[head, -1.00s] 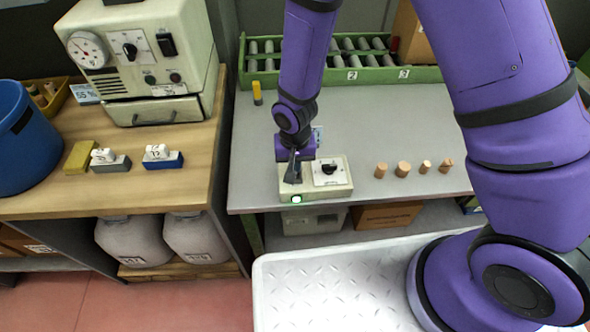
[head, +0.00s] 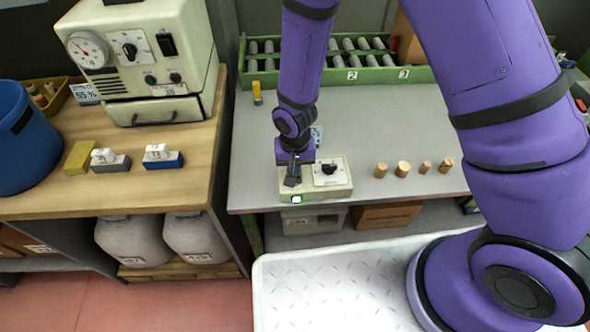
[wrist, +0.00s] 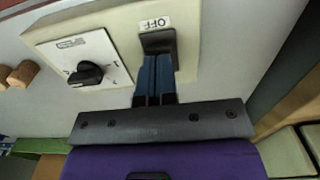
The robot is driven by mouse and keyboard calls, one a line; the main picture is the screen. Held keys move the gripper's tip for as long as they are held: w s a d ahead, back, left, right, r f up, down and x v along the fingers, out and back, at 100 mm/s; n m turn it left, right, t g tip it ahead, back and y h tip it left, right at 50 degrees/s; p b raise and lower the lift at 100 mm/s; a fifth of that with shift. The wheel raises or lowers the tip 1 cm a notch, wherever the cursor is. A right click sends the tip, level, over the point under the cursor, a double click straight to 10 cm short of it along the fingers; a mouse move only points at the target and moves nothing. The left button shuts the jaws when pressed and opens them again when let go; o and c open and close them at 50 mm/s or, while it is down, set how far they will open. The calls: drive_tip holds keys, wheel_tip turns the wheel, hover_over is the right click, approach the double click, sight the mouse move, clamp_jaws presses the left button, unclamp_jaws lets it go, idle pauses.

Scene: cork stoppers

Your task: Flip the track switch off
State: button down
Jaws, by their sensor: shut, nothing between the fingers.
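The cream control box (head: 340,188) sits at the front left of the grey bench. My gripper (head: 292,180) is over the box's left part. In the wrist view my gripper (wrist: 155,62) is shut, its blue fingertips together at the dark track switch (wrist: 158,42), beside the "OFF" label (wrist: 155,24). The fingers partly hide the switch, so I cannot tell its position or whether they touch it. The knob also shows in the wrist view (wrist: 86,74).
Several corks (head: 403,169) stand right of the box. A green rack (head: 345,76) lies at the back of the bench, with a yellow object (head: 257,93) in front of it. A wooden bench (head: 120,185) with a cream machine (head: 140,60) stands left.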

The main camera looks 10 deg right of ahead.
drive_tip(key=shift+f, duration=0.55)
idle(0.4)
drive_tip(key=shift+r, duration=3.55)
